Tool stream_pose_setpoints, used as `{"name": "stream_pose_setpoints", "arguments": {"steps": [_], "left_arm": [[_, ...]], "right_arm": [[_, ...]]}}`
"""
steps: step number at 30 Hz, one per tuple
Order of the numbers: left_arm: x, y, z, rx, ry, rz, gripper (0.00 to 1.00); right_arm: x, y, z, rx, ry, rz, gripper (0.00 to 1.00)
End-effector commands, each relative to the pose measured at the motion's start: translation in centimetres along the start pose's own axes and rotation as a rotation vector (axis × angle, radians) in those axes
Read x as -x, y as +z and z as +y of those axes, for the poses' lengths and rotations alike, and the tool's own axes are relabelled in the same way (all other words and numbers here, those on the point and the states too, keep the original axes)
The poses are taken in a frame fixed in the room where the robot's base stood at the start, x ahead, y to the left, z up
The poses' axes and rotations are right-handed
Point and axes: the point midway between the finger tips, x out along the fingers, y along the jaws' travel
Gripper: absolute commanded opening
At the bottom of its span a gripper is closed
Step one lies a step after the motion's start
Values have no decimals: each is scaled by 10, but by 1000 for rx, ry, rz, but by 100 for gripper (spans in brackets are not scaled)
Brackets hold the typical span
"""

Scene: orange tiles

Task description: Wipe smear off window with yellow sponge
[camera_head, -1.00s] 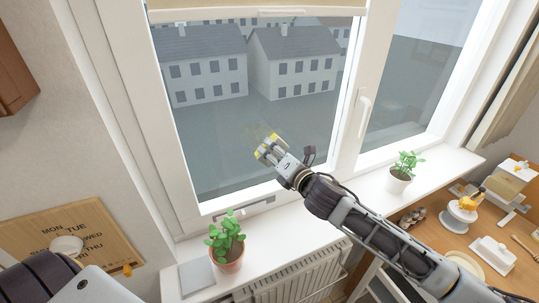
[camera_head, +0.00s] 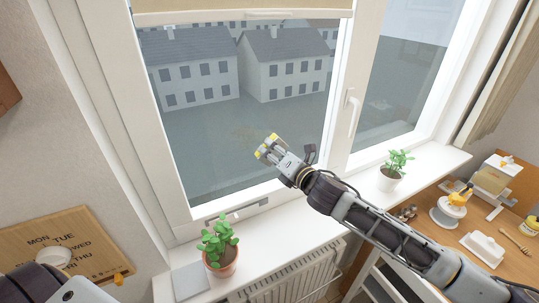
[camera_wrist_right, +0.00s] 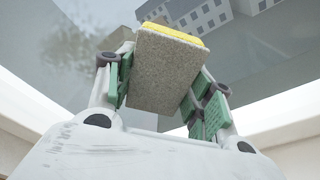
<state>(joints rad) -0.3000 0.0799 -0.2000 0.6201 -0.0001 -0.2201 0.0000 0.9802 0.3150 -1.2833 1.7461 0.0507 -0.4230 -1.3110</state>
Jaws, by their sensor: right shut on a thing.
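The window pane (camera_head: 200,150) is in front of me, with a faint brownish smear (camera_head: 246,134) low on it. The smear lies just up and left of my right gripper (camera_head: 268,147). It seems to show as a brown blur in the right wrist view (camera_wrist_right: 75,45). My right gripper is shut on the yellow sponge (camera_wrist_right: 172,65), whose grey-brown scouring side faces the wrist camera and whose yellow layer is on the far side. Only small yellow bits of the sponge show in the head view. I cannot tell whether it touches the glass. My left gripper is out of view.
Potted plants stand on the sill, one at left (camera_head: 219,246) and one at right (camera_head: 394,170). The window handle (camera_head: 350,112) is right of the pane. A wooden table (camera_head: 470,235) with several items is at right. A wooden weekday board (camera_head: 70,235) is at lower left.

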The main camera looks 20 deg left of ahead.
Motion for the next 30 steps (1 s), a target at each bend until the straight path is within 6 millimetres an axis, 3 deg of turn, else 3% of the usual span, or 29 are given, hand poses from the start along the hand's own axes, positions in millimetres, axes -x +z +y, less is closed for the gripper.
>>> {"name": "stream_pose_setpoints", "arguments": {"steps": [17,30], "left_arm": [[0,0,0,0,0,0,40],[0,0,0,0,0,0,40]], "right_arm": [[1,7,-6,1,0,0,34],[0,20,10,3,4,-2,34]]}}
